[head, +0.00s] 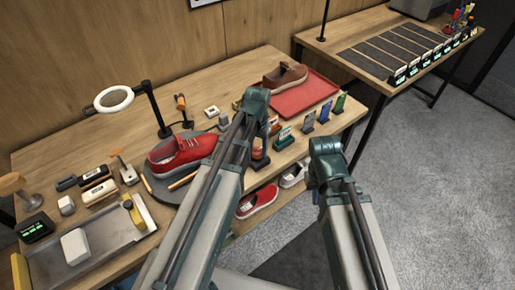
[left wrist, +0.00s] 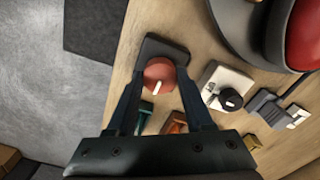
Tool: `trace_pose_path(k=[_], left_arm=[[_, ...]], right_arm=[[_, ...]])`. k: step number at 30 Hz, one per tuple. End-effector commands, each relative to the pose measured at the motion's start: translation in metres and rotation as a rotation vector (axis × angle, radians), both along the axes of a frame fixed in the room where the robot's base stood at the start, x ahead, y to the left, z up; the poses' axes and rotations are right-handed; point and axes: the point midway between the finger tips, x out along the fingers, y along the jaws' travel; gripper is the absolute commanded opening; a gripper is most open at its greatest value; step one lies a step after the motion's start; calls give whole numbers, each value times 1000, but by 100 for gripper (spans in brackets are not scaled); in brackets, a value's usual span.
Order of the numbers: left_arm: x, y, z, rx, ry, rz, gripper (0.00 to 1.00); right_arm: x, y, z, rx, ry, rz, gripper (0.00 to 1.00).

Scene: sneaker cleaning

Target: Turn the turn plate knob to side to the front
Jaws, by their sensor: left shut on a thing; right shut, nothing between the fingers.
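The turn plate knob (left wrist: 158,72) is red with a white mark and sits on a dark base (left wrist: 165,46) near the table edge in the left wrist view. My left gripper (left wrist: 160,80) is shut on it, one finger on each side. The white mark points down in that view. The turn plate (head: 152,190) is a dark disc on the table in the head view, with a red sneaker (head: 183,152) on it. My right gripper is out of sight; only my right arm shows.
A white box with a black dial (left wrist: 228,92) stands beside the knob. A ring lamp (head: 114,99) stands behind the turn plate. A brown shoe (head: 285,77) lies on a red tray (head: 310,95).

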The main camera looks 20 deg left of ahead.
Motion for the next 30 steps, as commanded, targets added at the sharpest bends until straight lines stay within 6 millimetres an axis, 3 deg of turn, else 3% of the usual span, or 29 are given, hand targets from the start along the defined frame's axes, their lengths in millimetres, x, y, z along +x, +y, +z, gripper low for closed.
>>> trace_pose_path(k=[11,12,17,30], left_arm=[[0,0,0,0,1,-4,0],[0,0,0,0,1,-4,54],[0,0,0,0,1,-3,82],[0,0,5,0,0,-3,82]], right_arm=[[0,0,0,0,0,0,0],[0,0,0,0,0,0,0],[0,0,0,0,0,0,0],[0,0,5,0,0,0,0]])
